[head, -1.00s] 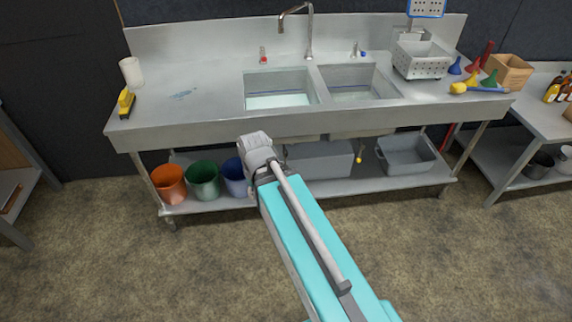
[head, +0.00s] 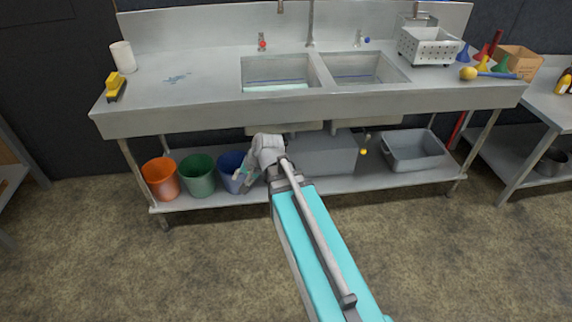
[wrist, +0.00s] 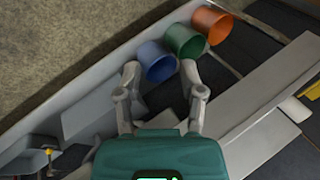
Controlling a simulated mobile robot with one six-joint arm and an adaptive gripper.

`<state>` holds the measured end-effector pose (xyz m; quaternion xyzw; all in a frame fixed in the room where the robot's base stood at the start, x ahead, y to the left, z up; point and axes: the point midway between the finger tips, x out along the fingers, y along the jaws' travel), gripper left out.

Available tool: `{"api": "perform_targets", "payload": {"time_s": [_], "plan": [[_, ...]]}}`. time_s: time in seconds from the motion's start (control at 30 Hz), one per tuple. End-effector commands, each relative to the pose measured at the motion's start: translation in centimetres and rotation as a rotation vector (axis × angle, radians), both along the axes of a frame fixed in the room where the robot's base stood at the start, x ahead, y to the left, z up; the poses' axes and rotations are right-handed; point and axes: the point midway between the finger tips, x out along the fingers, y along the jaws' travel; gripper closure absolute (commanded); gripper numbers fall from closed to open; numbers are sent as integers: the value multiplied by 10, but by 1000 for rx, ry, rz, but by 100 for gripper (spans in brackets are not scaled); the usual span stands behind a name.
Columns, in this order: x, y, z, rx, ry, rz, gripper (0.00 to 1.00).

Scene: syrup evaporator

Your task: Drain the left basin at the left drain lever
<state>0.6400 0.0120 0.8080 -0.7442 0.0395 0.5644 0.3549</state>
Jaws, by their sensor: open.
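The left basin (head: 278,72) is set in the steel counter, with pale liquid in its bottom. Its drain lever cannot be made out in the head view, where my arm covers part of the space below. A yellow knob (head: 363,152) hangs under the right basin (head: 352,68). A yellow knob with something red beside it (wrist: 48,157) shows at the lower left of the wrist view; I cannot tell which lever it is. My gripper (wrist: 159,68) is open and empty, its fingers apart near the blue bucket (wrist: 156,62). In the head view my gripper (head: 241,174) is below counter height.
The orange bucket (head: 160,179), green bucket (head: 198,175) and blue bucket (head: 231,170) stand on the lower shelf (head: 400,182). A grey box (head: 325,155) and a grey tub (head: 412,150) stand further right. The counter's front edge (head: 300,108) overhangs. The floor in front is clear.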

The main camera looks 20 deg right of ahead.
Motion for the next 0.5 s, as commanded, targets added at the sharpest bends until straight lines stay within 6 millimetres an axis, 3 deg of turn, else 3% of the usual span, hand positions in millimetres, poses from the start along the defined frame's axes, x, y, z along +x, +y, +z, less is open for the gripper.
{"api": "perform_targets", "payload": {"time_s": [0.03,0.5], "plan": [[8,-2,-18,34,-13,-39,49],[69,-25,-75,389,-114,-411,49]]}}
